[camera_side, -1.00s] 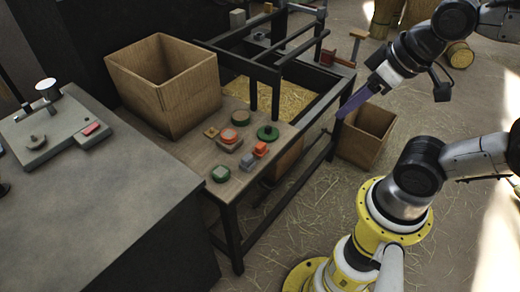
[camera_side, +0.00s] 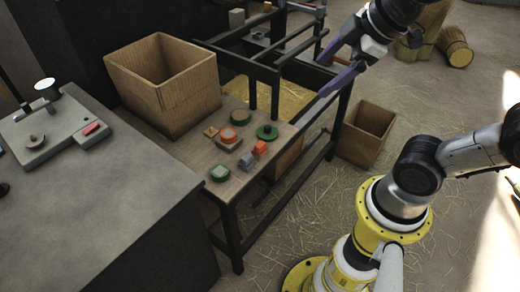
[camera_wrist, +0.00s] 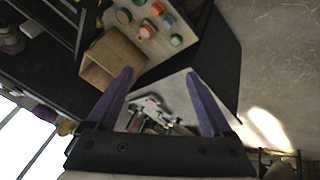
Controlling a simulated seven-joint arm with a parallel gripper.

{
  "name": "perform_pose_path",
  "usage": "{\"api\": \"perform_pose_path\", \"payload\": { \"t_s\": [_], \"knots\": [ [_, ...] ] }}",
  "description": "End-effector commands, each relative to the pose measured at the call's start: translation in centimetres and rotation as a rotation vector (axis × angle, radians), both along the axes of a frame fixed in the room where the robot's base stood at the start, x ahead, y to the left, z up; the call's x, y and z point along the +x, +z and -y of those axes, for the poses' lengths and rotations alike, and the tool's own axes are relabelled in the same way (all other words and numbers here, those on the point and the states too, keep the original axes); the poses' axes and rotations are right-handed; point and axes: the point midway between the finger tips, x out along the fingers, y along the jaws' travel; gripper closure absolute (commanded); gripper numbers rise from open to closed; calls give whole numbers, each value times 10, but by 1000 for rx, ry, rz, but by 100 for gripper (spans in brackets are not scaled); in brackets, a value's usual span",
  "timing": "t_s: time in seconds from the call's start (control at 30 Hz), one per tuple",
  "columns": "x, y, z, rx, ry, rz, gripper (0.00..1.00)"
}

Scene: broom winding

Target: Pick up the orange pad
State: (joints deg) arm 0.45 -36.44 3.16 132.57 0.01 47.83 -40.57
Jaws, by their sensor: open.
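On the small wooden table (camera_side: 200,150) several coloured pieces sit close together. I cannot tell for sure which orange piece is the pad. My gripper (camera_side: 320,77) has purple fingers spread apart and empty; they also show in the wrist view (camera_wrist: 160,72). It hangs above and to the right of the pieces, touching none.
A green disc (camera_side: 267,132) and a green-topped pad (camera_side: 220,173) lie on the same table. A large open wooden box (camera_side: 190,98) stands at its left end. A dark frame (camera_side: 276,88) rises behind. A smaller bin (camera_side: 365,145) stands on the floor.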

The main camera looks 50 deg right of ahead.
Motion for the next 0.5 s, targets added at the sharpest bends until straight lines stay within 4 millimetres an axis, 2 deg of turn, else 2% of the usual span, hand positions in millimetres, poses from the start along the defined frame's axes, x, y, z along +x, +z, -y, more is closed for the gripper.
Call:
{"api": "perform_pose_path", "payload": {
  "t_s": [0.03,0.13,0.27,0.37,0.5],
  "knots": [
    [21,2,2,-58,86,-22,15],
    [65,-1,7,-173,264,-60,15],
    [117,-20,15,-279,459,-122,15],
    [153,-45,23,-334,586,-176,15],
    [196,-93,35,-373,735,-259,15]
  ]
}}
